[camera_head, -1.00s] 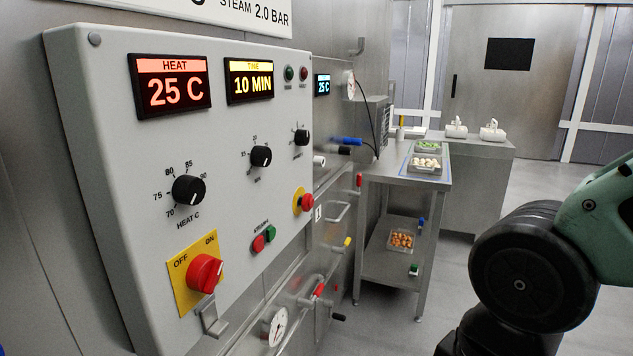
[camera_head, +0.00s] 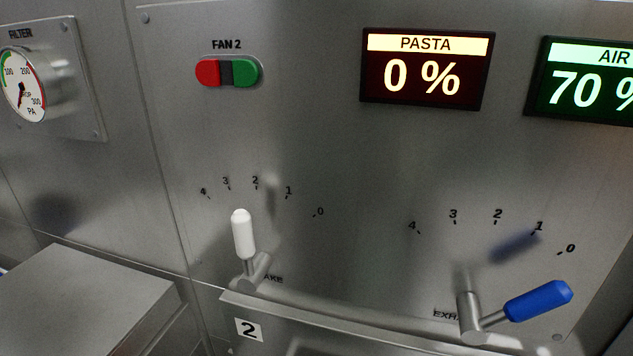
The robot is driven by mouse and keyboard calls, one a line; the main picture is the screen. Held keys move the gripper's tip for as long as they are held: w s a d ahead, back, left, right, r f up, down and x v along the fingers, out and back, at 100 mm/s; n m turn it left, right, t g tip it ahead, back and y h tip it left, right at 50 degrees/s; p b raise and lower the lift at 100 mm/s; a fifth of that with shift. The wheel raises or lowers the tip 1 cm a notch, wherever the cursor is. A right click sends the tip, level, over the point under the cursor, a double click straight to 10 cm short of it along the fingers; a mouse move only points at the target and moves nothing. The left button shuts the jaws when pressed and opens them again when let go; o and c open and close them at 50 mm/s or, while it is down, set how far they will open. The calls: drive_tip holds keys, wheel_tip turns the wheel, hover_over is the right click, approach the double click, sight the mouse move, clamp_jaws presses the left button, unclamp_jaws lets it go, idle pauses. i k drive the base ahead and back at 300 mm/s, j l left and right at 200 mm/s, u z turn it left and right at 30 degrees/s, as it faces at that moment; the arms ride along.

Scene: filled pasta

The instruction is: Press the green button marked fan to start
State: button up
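A dark strip separates the two buttons. They are at the upper left of the head view, and nothing covers them. My gripper is not in view, and nothing touches the buttons.
A display (camera_head: 427,70) reads PASTA 0 %, another (camera_head: 588,83) AIR 70 %. A white-handled lever (camera_head: 243,235) and a blue-handled lever (camera_head: 538,302) stick out below. A filter gauge (camera_head: 22,85) is at left. A steel box (camera_head: 85,300) stands out at lower left.

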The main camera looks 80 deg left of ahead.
sight(245, 73)
drive_tip(key=j+u, duration=0.15)
drive_tip(key=u, duration=1.8)
drive_tip(key=k+j, duration=0.05)
